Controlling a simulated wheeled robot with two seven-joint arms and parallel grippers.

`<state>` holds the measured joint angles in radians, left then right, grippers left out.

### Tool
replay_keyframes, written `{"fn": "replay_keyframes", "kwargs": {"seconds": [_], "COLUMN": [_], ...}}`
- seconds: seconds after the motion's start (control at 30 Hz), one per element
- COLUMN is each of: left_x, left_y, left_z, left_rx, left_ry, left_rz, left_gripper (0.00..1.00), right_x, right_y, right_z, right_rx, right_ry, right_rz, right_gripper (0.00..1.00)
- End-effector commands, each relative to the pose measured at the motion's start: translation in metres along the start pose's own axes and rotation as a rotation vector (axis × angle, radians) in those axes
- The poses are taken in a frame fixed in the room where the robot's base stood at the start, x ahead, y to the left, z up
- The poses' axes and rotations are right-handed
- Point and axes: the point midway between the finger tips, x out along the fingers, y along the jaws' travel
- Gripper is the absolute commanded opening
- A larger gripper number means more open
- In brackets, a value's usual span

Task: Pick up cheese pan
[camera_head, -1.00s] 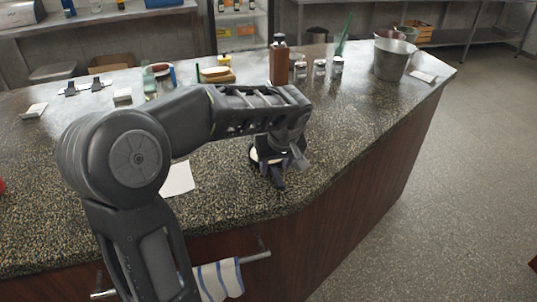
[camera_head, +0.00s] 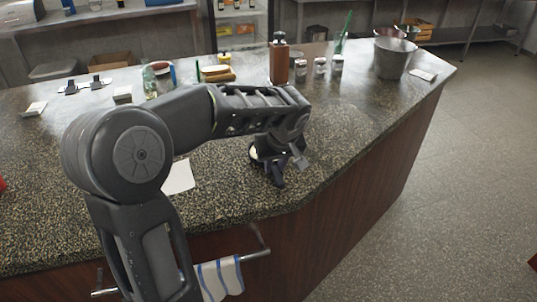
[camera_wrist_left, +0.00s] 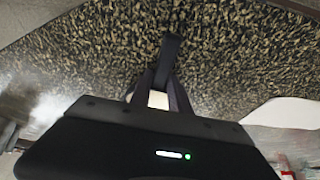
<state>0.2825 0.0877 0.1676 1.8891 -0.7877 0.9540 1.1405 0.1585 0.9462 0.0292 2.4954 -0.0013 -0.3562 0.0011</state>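The cheese pan (camera_head: 256,161) is a small dark pan with pale contents on the speckled counter, near its front edge. My left gripper (camera_head: 277,168) points down over it and hides much of it. In the left wrist view, the pan's dark handle (camera_wrist_left: 172,46) points away over the counter. The fingers of my left gripper (camera_wrist_left: 165,78) come together at this handle and look shut on it. A pale patch (camera_wrist_left: 157,98) shows between the fingers; the rest of the pan is hidden under the gripper body. My right gripper is not in view.
A white sheet (camera_head: 179,177) lies left of the pan. A brown bottle (camera_head: 279,62), small jars (camera_head: 320,66) and a metal bucket (camera_head: 393,58) stand farther back. A striped towel (camera_head: 220,277) hangs on the front rail. The counter right of the pan is clear.

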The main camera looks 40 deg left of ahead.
Motion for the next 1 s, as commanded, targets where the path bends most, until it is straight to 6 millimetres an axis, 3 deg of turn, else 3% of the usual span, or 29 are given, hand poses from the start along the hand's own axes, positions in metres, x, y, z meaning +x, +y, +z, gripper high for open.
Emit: {"fn": "replay_keyframes", "kwargs": {"seconds": [0.23, 1.0], "left_x": [0.0002, 0.0005], "left_y": [-0.0001, -0.0002], "left_z": [-0.0002, -0.0002], "left_rx": [0.0, 0.0], "left_ry": [0.0, 0.0], "left_rz": [0.0, 0.0], "left_gripper": [0.0, 0.0], "right_x": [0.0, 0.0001], "right_y": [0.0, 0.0], "right_z": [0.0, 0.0], "right_rx": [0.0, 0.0], "right_ry": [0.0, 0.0], "right_rz": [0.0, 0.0], "right_gripper": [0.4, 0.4]}}
